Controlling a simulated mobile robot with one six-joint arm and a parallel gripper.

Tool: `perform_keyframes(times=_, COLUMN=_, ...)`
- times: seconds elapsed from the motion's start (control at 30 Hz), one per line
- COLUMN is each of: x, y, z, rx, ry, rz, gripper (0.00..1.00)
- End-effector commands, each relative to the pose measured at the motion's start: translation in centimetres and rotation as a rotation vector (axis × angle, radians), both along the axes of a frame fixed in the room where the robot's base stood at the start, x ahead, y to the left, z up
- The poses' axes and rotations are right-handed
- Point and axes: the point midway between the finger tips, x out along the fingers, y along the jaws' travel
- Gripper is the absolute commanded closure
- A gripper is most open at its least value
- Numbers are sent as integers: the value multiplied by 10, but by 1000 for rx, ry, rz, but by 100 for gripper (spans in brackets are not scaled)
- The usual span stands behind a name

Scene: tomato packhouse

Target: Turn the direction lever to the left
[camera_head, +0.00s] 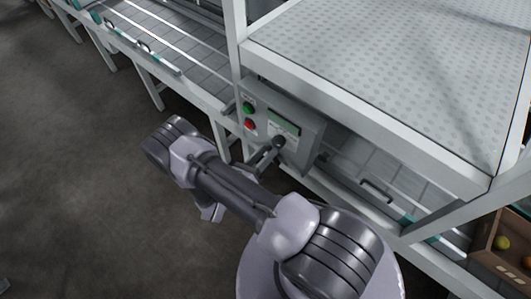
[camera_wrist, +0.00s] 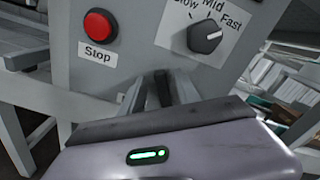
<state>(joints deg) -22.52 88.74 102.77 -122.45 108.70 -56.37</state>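The control box (camera_head: 305,130) carries a black round-ended handle (camera_head: 279,142) in front of its white label in the head view. I cannot tell for sure whether this is the direction lever. My gripper (camera_wrist: 161,77) points at the box's face in the wrist view. No direction lever is plain in the wrist view; the fingers and gripper body hide the lower panel. In the head view my arm partly covers the gripper.
A green button (camera_head: 248,107) sits above the red button on the box. A grey frame with a perforated top (camera_head: 400,60) stands above and right of the box. A conveyor (camera_head: 180,50) runs at the upper left. A brown crate (camera_head: 490,262) stands lower right. Floor at left is clear.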

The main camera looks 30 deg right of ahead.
Motion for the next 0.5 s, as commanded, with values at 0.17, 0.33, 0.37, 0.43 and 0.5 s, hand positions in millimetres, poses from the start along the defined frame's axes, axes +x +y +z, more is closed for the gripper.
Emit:
perform_keyframes(times=0.17, x=0, y=0, z=0, rx=0, ry=-1, rz=-1, gripper=62)
perform_keyframes(times=0.33, x=-3, y=10, z=2, rx=-1, ry=-1, rz=2, gripper=62)
perform_keyframes(times=0.37, x=-4, y=15, z=2, rx=0, ry=-1, rz=3, gripper=62)
perform_keyframes(times=0.43, x=-10, y=32, z=3, rx=0, ry=-1, rz=6, gripper=62)
perform_keyframes(times=0.5, x=-18, y=54, z=3, rx=0, ry=-2, rz=8, gripper=62)
